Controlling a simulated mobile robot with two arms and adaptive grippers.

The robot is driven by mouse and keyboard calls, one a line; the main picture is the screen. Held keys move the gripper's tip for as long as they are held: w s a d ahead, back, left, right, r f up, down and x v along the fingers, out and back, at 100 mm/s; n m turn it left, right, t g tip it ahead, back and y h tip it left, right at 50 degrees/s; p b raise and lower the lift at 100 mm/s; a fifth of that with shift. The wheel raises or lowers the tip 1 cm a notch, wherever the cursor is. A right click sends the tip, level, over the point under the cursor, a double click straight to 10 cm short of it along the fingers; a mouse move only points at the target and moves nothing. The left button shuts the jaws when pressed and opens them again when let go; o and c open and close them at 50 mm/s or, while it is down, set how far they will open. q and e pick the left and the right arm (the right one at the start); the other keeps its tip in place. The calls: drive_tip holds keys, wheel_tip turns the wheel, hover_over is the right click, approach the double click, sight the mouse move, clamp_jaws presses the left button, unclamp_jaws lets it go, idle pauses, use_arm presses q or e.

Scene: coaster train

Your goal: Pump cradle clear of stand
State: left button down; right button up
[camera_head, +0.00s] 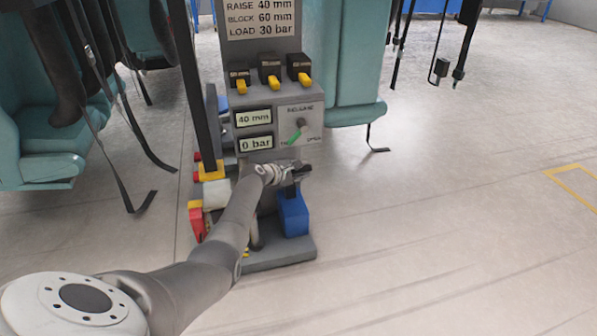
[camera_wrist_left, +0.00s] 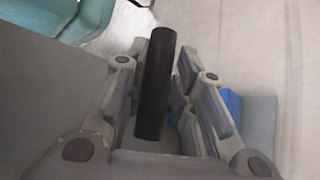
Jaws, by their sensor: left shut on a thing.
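A grey stand console (camera_head: 270,125) in the head view has readouts marked "40 mm" (camera_head: 254,117) and "0 bar" (camera_head: 255,144). Beside them is a release dial with a green lever (camera_head: 295,136). A blue pump body (camera_head: 293,214) stands on the grey base plate (camera_head: 283,256). My left gripper (camera_head: 300,173) is just above the blue body, in front of the console. In the left wrist view my left gripper (camera_wrist_left: 160,75) is shut on a black pump handle (camera_wrist_left: 155,90), which lies between its fingers. The handle's lower end is hidden. I cannot make out the cradle for certain. My right gripper is not in view.
A sign (camera_head: 260,18) reads raise 40 mm, block 60 mm, load 30 bar. Several black boxes with yellow levers (camera_head: 270,80) top the console. Teal seats (camera_head: 45,130) with hanging straps flank it. Red and yellow parts (camera_head: 196,215) sit left of the pump.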

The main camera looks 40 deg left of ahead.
use_arm(q)
drive_tip(key=shift+w+a+r, duration=0.1)
drive_tip(key=shift+a+r, duration=0.2)
drive_tip(key=shift+r, duration=0.05)
drive_tip(key=c, duration=1.3)
unclamp_jaws()
drive_tip(key=shift+f, duration=0.15)
drive_tip(key=shift+d+f, duration=0.1)
drive_tip(key=shift+f, duration=0.05)
drive_tip(key=v, duration=1.2)
drive_tip(key=shift+o, duration=0.5)
